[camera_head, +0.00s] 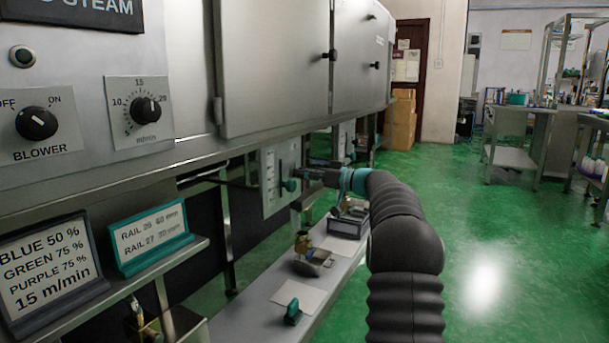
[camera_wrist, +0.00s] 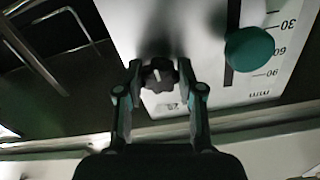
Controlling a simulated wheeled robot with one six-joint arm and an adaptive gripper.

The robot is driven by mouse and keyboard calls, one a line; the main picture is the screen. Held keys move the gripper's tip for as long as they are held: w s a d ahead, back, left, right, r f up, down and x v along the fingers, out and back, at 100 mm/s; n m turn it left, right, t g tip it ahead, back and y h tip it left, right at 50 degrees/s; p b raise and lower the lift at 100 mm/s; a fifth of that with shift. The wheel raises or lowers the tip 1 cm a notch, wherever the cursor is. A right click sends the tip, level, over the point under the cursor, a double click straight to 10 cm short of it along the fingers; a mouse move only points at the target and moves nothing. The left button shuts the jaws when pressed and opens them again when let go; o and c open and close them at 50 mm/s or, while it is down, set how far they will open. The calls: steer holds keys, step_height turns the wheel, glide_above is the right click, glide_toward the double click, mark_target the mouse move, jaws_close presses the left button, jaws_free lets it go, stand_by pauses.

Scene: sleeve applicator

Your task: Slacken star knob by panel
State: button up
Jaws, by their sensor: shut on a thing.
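The black star knob (camera_wrist: 160,76) sits at the edge of a white scale panel (camera_wrist: 205,30) in the wrist view, with a pale mark on its face. My gripper (camera_wrist: 159,68) is shut on the star knob, one finger on each side. A round teal knob (camera_wrist: 249,50) stands beside a dark slot on the same panel, apart from my fingers. In the head view my gripper (camera_head: 303,174) reaches left to the panel (camera_head: 270,192) under the machine. The teal knob (camera_head: 291,185) shows there, but the star knob is hidden at my fingertips.
A steel shelf (camera_head: 258,318) below my arm holds cards, a brass fitting (camera_head: 303,243) and a small green-handled part (camera_head: 293,312). A second panel (camera_head: 344,141) is farther along the machine. The green floor (camera_head: 470,230) to the right is open.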

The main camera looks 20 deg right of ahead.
steer(key=shift+f, duration=0.15)
steer(key=o, duration=1.1)
steer(key=shift+o, duration=0.2)
steer(key=v, duration=1.2)
